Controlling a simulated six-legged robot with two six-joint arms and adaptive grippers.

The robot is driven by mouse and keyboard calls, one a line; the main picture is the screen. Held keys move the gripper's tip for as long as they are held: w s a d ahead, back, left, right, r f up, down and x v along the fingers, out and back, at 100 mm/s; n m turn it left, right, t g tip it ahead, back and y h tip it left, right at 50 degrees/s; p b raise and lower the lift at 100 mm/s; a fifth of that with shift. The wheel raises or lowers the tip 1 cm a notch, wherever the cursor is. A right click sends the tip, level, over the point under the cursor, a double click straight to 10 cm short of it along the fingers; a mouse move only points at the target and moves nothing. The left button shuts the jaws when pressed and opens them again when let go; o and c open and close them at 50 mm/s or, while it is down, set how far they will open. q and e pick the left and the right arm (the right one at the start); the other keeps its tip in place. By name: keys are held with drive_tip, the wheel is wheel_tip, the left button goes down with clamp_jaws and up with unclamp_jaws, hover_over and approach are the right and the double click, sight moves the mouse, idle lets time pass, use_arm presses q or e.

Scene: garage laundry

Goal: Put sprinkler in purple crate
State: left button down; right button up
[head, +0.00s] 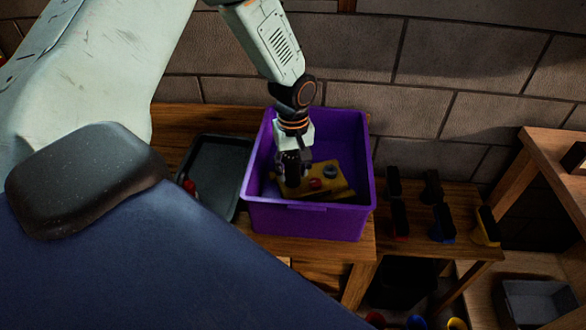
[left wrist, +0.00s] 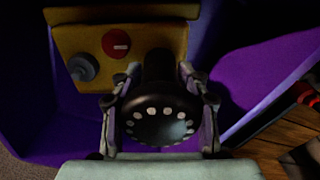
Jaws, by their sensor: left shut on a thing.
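The purple crate (head: 305,221) stands on a wooden bench in the head view, and its wall also shows in the left wrist view (left wrist: 262,82). My left gripper (head: 293,160) reaches down inside the crate. It is shut on the sprinkler (left wrist: 158,118), a black piece with a round face ringed by pale dots, seen between both fingers in the left wrist view. In the head view the sprinkler (head: 292,171) is a small dark shape below the gripper. Whether it touches the crate floor is unclear. My right gripper is in neither view.
A yellow thing (head: 328,176) with a red and a grey knob lies in the crate, close beside the sprinkler. A black tray (head: 217,165) stands left of the crate. Several dark items (head: 441,222) stand on the right. A brick wall (head: 440,70) is behind.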

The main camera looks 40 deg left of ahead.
use_arm(q)
drive_tip(key=shift+w+a+f, duration=0.25)
drive_tip(key=shift+a+f, duration=0.05)
drive_tip(key=c, duration=1.1)
unclamp_jaws()
drive_tip(key=shift+s+a, duration=0.1)
drive_tip(key=shift+a, duration=0.05)
drive_tip(key=shift+o, duration=0.8)
drive_tip(key=shift+s, duration=0.1)
drive_tip(key=shift+o, duration=1.4)
drive_tip(key=shift+s+d+r, duration=0.15)
drive_tip(key=shift+d+r, duration=0.05)
drive_tip(key=shift+d, duration=0.2)
drive_tip(key=shift+w+f, duration=0.1)
drive_tip(key=shift+w, duration=0.15)
drive_tip(key=shift+a, duration=0.3)
wheel_tip(320, 180, up, 12)
drive_tip(key=shift+f+p, duration=0.15)
drive_tip(key=shift+p, duration=0.25)
drive_tip(key=shift+s+d+r, duration=0.15)
drive_tip(key=shift+d+r, duration=0.05)
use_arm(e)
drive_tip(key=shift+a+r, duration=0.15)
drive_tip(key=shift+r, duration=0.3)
